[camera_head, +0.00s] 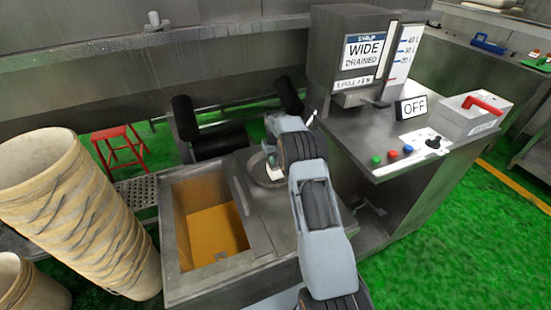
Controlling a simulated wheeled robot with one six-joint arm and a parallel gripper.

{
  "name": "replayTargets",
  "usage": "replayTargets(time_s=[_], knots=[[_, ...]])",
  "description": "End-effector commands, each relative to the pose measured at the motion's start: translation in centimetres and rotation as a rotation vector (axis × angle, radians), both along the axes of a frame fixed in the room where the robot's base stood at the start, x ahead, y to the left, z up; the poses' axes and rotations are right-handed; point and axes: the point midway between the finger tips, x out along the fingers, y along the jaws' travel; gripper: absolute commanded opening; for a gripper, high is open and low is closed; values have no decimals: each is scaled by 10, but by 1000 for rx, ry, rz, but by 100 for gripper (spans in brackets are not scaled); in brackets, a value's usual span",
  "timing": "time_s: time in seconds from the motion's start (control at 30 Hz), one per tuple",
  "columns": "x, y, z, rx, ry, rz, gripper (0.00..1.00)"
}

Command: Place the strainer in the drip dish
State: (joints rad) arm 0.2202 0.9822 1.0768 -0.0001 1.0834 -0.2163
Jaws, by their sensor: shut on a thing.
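My gripper (272,162) is at the end of my arm, pointing down over the metal counter beside the tank. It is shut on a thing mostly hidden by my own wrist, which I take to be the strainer. A round grey metal rim (262,183) shows just below the gripper on the counter. It looks like a shallow dish, perhaps the drip dish, but my arm covers its right part. I cannot tell whether the held thing touches it.
An open tank (168,240) with amber contents is left of the gripper. Stacked tan buckets (80,215) stand at far left. The syrup machine (350,45) and its control panel (410,150) are at right. Black rollers (215,140) stand behind; a red stool (120,145) is back left.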

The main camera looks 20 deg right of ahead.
Motion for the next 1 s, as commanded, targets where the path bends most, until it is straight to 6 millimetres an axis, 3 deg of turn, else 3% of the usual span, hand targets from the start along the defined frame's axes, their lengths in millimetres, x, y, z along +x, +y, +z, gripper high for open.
replayTargets(time_s=[0.4, 0.43, 0.7, 1.0], knots=[[0, 0, -7, 0, -1, 0, 0], [0, 0, -7, 0, -1, 0, 19], [0, 0, -6, 0, -1, 0, 43], [0, 0, 0, 0, -1, 0, 43]])
